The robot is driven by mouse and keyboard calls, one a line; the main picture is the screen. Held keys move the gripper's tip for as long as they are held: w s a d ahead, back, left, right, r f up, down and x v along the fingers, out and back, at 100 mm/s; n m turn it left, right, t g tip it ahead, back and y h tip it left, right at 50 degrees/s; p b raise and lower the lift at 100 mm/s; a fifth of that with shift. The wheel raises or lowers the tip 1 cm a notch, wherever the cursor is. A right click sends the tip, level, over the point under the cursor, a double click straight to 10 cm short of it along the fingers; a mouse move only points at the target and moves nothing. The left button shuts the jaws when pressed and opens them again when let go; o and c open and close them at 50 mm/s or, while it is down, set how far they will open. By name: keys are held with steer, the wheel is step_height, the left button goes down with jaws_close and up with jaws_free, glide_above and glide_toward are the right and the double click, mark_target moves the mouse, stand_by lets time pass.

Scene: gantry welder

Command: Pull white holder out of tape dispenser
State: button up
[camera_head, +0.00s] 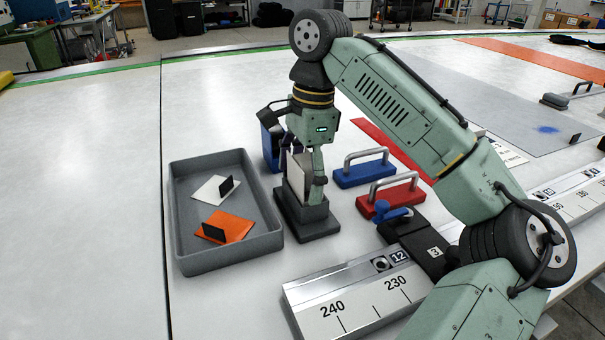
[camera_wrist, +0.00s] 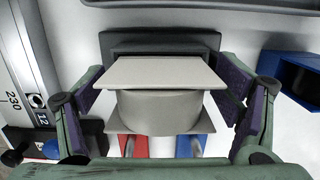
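The white holder (camera_wrist: 160,72) is a pale flat plate with a grey rounded body (camera_wrist: 160,112) beneath it in the wrist view. It sits in the dark grey tape dispenser (camera_wrist: 200,41); in the head view the dispenser's base (camera_head: 311,223) stands on the table. The holder shows partly in the head view (camera_head: 298,172), behind my finger. My gripper (camera_head: 309,178) points down over it. In the wrist view my gripper (camera_wrist: 163,78) is open, with one finger on each side of the holder. I cannot tell whether the pads touch it.
A grey tray (camera_head: 228,257) with a white and an orange piece stands to the left. A blue open box (camera_head: 270,145) is close behind the dispenser. Blue (camera_head: 364,174) and red (camera_head: 390,198) handled blocks stand to the right. A metal ruler rail (camera_head: 345,300) lies in front.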

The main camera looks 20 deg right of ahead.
mark_target(302, 157)
steer(key=c, duration=1.1)
steer(key=shift+r+p, duration=2.2)
steer(key=shift+p, duration=0.4)
steer(key=shift+r, duration=0.1)
steer(key=shift+r+p, duration=0.8)
steer(key=shift+r, duration=0.15)
